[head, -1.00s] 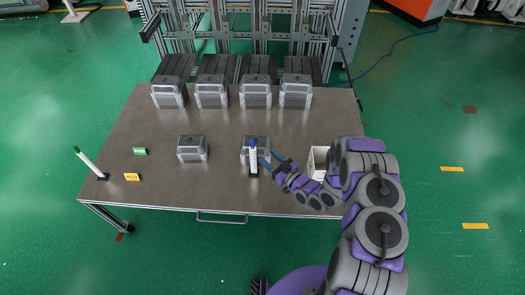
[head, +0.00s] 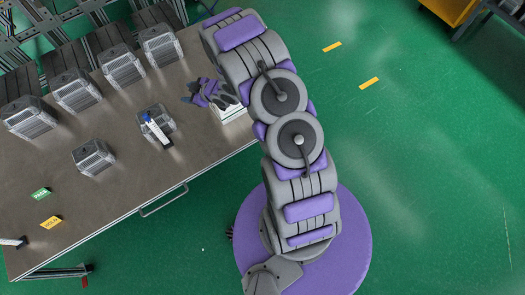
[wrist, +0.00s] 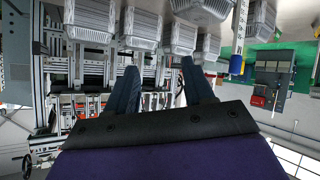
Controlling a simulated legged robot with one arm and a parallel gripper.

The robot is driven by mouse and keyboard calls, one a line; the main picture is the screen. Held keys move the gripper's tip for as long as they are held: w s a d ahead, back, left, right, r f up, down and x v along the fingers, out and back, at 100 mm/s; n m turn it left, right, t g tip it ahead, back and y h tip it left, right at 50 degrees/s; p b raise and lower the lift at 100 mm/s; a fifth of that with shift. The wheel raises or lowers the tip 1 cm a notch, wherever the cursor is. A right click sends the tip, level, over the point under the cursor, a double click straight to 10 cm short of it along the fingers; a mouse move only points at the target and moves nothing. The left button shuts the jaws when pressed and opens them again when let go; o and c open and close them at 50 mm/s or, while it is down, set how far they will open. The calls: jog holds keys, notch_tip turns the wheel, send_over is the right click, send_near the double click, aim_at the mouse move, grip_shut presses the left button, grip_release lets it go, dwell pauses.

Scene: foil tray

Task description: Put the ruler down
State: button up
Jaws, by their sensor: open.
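A slim white piece with a blue top, which I take for the ruler (head: 155,129), stands upright on a small dark base in front of a grey clear-sided box (head: 164,115) on the table (head: 135,165). In the wrist view the ruler (wrist: 238,38) is at the upper right, blue end toward the picture's bottom. My gripper (head: 188,97) is over the table, above and right of the ruler in the head view and apart from it. In the wrist view my gripper (wrist: 158,70) has its two blue fingers spread with nothing between them.
Another clear-sided box (head: 93,157) stands left of the ruler. Several more line the back edge. A white open bin (head: 230,113) is partly behind my arm. Green (head: 41,194) and yellow (head: 51,222) labels lie at left, near another white stick (head: 12,242).

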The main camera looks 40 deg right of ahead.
jog(key=s+d+r+m+g+h, duration=0.1)
jog(key=s+d+r+m+h, duration=0.15)
jog(key=d+r, duration=0.3)
jog(key=s+d+r+m+g+h, duration=0.1)
jog(key=d+r+h, duration=0.3)
jog(key=r, duration=0.2)
jog(key=s+d+r+m+g+h, duration=0.2)
jog(key=s+r+m+g, duration=0.1)
jog(key=s+r, duration=0.7)
jog(key=s+a+r+m+g+y, duration=0.1)
jog(key=s+a+r+g, duration=0.1)
jog(key=s, duration=0.9)
jog(key=s+a+r+g, duration=0.2)
jog(key=s+a+r, duration=0.2)
jog(key=s, duration=0.7)
jog(key=s+a+r+m+g+y, duration=0.1)
jog(key=s+a+r+g, duration=0.2)
jog(key=s, duration=0.9)
jog(key=shift+a+m+y, duration=0.35)
jog(key=shift+a, duration=0.55)
